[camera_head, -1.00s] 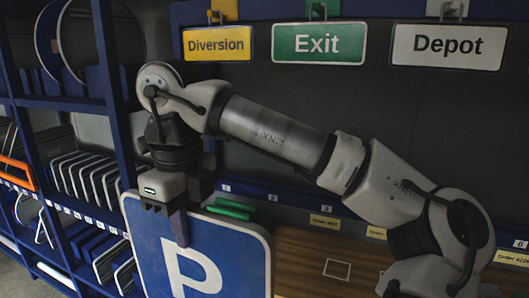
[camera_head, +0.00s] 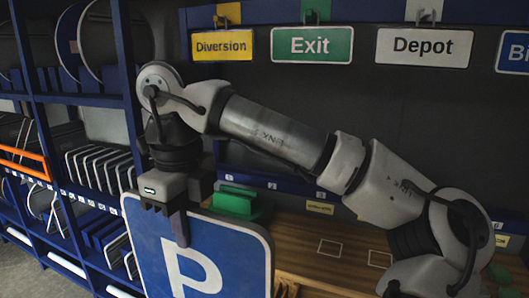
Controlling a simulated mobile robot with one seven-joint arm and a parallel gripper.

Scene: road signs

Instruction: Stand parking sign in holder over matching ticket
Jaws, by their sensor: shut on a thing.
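The blue parking sign (camera_head: 235,250) with a white P and white border is held upright in front of me, its lower part cut off by the picture edge. My gripper (camera_head: 181,232) points down and is shut on the sign's top edge. A green holder (camera_head: 236,203) stands on the wooden bench behind the sign, partly hidden by it. Small yellow tickets show at the bench's back edge, one in the middle (camera_head: 320,207) and one at right (camera_head: 502,240); their print is too small to read.
The wooden bench (camera_head: 300,232) has white outlined rectangles and bare room right of the sign. Diversion (camera_head: 222,45), Exit (camera_head: 312,46) and Depot (camera_head: 424,47) signs hang above. A blue shelf rack (camera_head: 130,85) with several signs stands at left.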

